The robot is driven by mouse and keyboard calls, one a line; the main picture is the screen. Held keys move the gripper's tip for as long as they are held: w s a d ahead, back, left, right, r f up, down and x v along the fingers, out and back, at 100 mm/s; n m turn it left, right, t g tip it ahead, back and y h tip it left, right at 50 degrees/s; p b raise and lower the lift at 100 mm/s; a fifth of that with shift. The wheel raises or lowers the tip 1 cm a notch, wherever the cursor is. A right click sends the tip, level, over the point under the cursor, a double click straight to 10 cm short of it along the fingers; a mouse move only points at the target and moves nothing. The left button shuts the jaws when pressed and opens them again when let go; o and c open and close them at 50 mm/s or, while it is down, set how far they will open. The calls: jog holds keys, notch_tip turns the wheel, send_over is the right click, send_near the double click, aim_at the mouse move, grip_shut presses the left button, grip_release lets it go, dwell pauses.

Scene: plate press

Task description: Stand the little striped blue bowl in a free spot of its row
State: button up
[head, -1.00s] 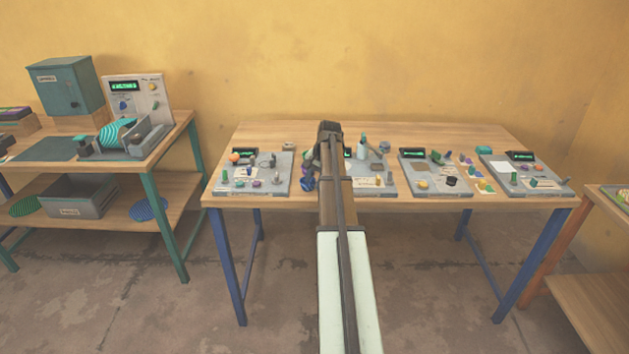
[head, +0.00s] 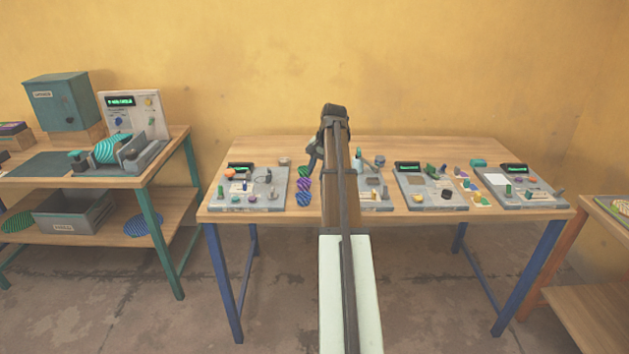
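Small striped round pieces stand close together on the middle table, just left of my arm: a green one (head: 304,171), a purple one (head: 304,184) and a blue one (head: 304,199). The blue one is nearest the front edge; it may be the little striped bowl, but it is too small to be sure. A larger blue striped disc (head: 143,222) lies on the left bench's lower shelf. My gripper (head: 313,157) is above the table, beside the small striped pieces. My arm hides most of it, so its fingers and any hold are unclear.
Several grey panels with small parts lie on the table, one left of my arm (head: 252,188) and others to the right (head: 430,188). The left bench (head: 150,160) carries a press-like machine (head: 132,150) and a teal cabinet (head: 57,100). The table's back strip is mostly clear.

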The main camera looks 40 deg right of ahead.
jog(key=shift+s+r, duration=0.15)
jog(key=shift+r, duration=0.55)
jog(key=shift+f, duration=0.1)
